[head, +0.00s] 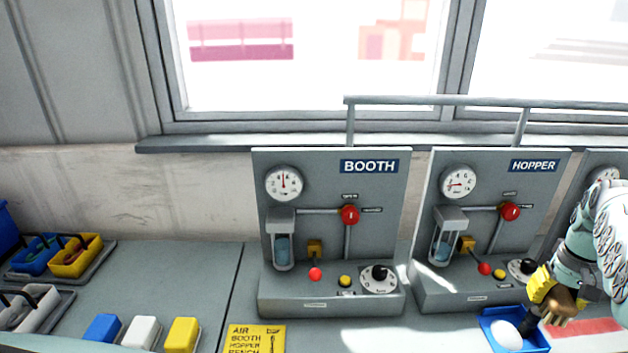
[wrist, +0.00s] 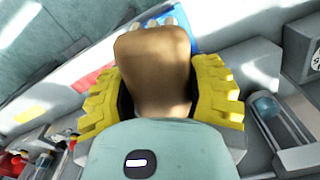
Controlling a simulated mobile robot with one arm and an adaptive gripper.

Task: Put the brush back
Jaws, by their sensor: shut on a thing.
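The brush, a brown wooden-looking block (wrist: 152,70), is between the yellow finger pads of my gripper (wrist: 160,95) in the wrist view and fills the space between them. In the head view my gripper (head: 553,294) is at the lower right, shut on the brown brush (head: 563,305). It is just above and right of a small blue tray (head: 494,338) with a white rounded thing (head: 507,335) in it. A dark part shows between the brush and the tray; I cannot tell whether it touches the tray. The brush's underside is hidden in the wrist view.
The BOOTH panel (head: 330,240) and the HOPPER panel (head: 488,230) stand behind, with gauges, red knobs and dials. A red strip (head: 590,328) lies right of the tray. Blue, white and yellow blocks (head: 142,333) and bins (head: 75,258) are at left. A yellow sign (head: 255,340) is in front.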

